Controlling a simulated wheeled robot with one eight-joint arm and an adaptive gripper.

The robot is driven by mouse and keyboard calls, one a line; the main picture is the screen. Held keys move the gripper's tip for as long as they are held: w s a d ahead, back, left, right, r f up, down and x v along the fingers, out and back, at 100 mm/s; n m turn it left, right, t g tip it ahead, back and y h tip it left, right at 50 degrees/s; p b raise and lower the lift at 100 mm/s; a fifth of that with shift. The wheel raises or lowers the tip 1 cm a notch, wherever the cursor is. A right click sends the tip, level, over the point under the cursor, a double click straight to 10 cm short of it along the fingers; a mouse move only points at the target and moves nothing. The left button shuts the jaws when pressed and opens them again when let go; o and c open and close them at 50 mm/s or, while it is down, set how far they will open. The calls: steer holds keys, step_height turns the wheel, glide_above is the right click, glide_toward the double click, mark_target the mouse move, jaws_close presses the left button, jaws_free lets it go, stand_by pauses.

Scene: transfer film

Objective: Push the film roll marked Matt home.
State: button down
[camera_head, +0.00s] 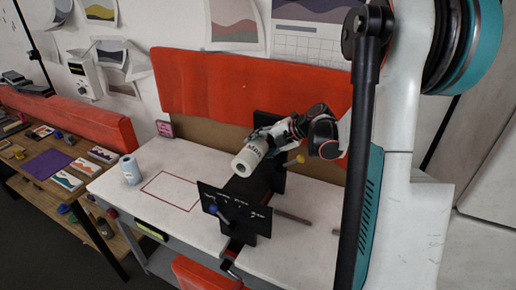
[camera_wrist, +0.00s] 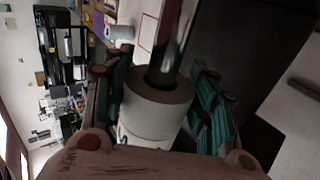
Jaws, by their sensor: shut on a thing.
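A white film roll (camera_head: 243,163) with dark lettering is in my gripper (camera_head: 261,146), tilted above the dark machine on the white table. The lettering is too small to read surely as Matt. In the wrist view the roll (camera_wrist: 150,125) sits between the green-padded fingers (camera_wrist: 163,105), its brown core facing away from me. The machine's black front panel (camera_head: 234,210) has white markings and a blue knob (camera_head: 213,209).
A second, bluish-white roll (camera_head: 130,169) stands upright on the table, left of a red outlined square (camera_head: 171,191). A yellow knob (camera_head: 300,158) is right of the machine. A grey bar (camera_head: 293,217) lies further right. An orange-red panel (camera_head: 225,85) backs the table.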

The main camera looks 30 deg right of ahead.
mark_target(270, 135)
steer(key=shift+w+d, duration=0.3)
steer(key=shift+d, duration=0.2)
steer(key=shift+w+d, duration=0.1)
steer(key=shift+d, duration=0.05)
steer(key=shift+w+d+b, duration=0.2)
steer(key=shift+w+d, duration=0.45)
steer(key=shift+d, duration=0.3)
steer(key=shift+w+d+b, duration=0.2)
steer(key=shift+w+d, duration=0.4)
steer(key=shift+d, duration=0.35)
steer(key=shift+w+d, duration=0.1)
steer(key=shift+d, duration=0.05)
steer(key=shift+w+d, duration=0.2)
steer(key=shift+d, duration=0.15)
steer(key=c, duration=0.6)
jaws_free()
steer(key=shift+r, duration=0.1)
